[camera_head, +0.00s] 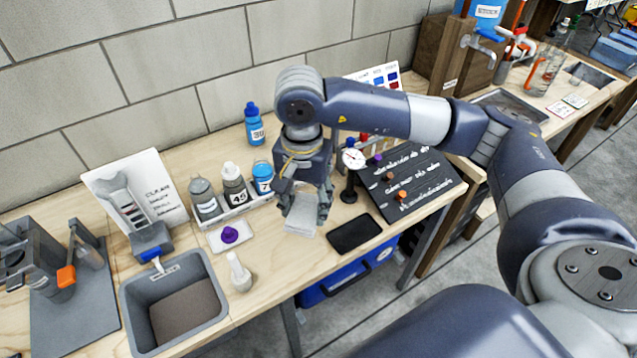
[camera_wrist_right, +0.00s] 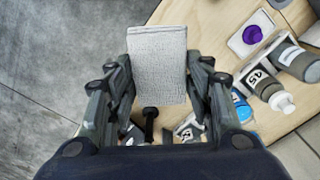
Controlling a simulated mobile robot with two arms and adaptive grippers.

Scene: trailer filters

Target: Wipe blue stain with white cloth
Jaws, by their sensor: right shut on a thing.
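My right gripper (camera_head: 303,207) hangs over the wooden bench, pointing down, near its front edge. In the wrist view the same gripper (camera_wrist_right: 170,95) is shut on a folded white cloth (camera_wrist_right: 158,62), which lies between its fingers. In the head view the cloth (camera_head: 301,226) shows just below the fingertips; I cannot tell whether it touches the bench. I can make out no blue stain in either view; the gripper and cloth hide part of the bench. My left gripper is not in view.
Left of the gripper are a white plate with a purple piece (camera_head: 229,235), several bottles in a rack (camera_head: 238,206) and a grey bin (camera_head: 215,318). To its right are a dial gauge (camera_head: 352,158), a black pad (camera_head: 354,233) and a dark board (camera_head: 440,186).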

